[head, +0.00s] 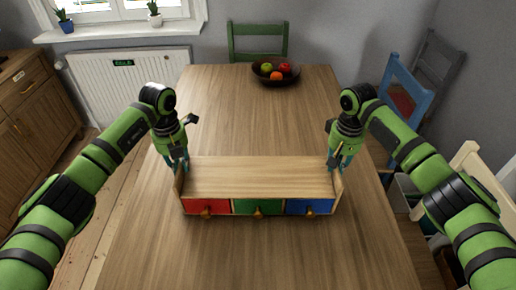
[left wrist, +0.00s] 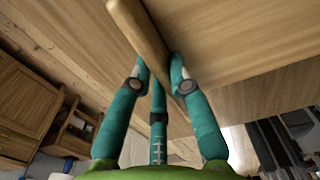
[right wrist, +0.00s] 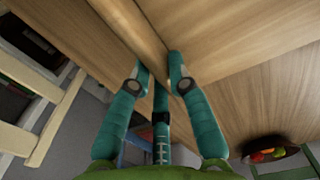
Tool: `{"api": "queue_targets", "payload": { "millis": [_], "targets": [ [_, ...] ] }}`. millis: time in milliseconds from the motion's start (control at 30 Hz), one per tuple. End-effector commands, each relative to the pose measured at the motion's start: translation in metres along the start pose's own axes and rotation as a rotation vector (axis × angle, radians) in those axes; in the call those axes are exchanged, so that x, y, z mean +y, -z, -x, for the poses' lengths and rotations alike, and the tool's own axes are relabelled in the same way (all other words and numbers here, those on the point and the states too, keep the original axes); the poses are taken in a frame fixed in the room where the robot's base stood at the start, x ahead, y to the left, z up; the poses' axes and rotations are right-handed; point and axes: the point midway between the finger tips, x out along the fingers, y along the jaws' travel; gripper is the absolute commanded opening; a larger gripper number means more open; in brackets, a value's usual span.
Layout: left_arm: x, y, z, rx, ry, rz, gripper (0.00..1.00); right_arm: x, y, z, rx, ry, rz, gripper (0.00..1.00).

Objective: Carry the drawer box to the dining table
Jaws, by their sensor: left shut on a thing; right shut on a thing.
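The drawer box (head: 258,178) is a wooden box with a flat top, raised side walls and a red, a green and a blue drawer along its front. It is at the near middle of the dining table (head: 255,115), over the tabletop; I cannot tell if it touches the wood. My left gripper (head: 176,165) is shut on its left side wall, which also shows in the left wrist view (left wrist: 140,28). My right gripper (head: 340,163) is shut on its right side wall, seen in the right wrist view (right wrist: 130,25). All three drawers look closed.
A dark fruit bowl (head: 275,74) stands at the table's far end. A green chair (head: 258,42) is behind the table, and a blue chair (head: 403,90) and a cream chair (head: 475,175) are on the right. A wooden cabinet (head: 35,125) stands left. The tabletop between box and bowl is clear.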

Motion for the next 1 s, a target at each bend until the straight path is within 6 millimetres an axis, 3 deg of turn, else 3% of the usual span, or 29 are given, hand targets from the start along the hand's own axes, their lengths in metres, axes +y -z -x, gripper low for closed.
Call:
{"api": "queue_targets", "payload": {
  "millis": [100,133,200,633,1000],
  "targets": [
    [0.001,-0.001,-0.009,-0.002,-0.001,0.001,0.0,0.001,0.001,-0.009,0.003,0.0,-0.001,0.0],
    [0.001,0.0,-0.009,0.0,-0.002,0.001,0.23,0.001,0.0,-0.009,0.0,-0.001,-0.001,0.23],
    [0.001,0.0,-0.007,0.0,-0.002,0.001,0.43,0.001,0.0,-0.007,0.0,-0.001,-0.001,0.43],
    [0.0,-0.001,0.002,-0.002,0.0,0.0,0.43,0.0,0.0,-0.007,0.0,0.0,0.0,0.43],
    [0.001,-0.001,0.075,-0.005,-0.001,0.0,0.43,0.0,0.0,-0.007,0.0,0.0,0.0,0.43]
  ]
}}
